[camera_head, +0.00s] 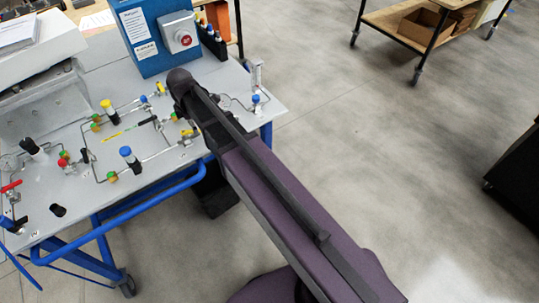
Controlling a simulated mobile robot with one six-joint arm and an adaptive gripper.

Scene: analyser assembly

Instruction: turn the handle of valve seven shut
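A grey panel (150,180) on a blue-framed cart carries thin metal tubing with several small valves. The handles include a yellow-topped one (107,107), a blue-topped one (127,155), a black one (30,146), a red lever (11,186) and a small blue one (255,98) at the right. I cannot read any numbers, so I cannot tell which is valve seven. My purple and black arm reaches from the lower right over the panel's right part. I cannot make out my gripper's fingers; the arm hides part of the panel there.
A blue box with a red emergency button (184,39) stands at the panel's back edge. A grey-white instrument housing (42,50) stands at the back left. A wooden-topped trolley with a cardboard box (420,25) is at the far right back. The floor on the right is largely clear.

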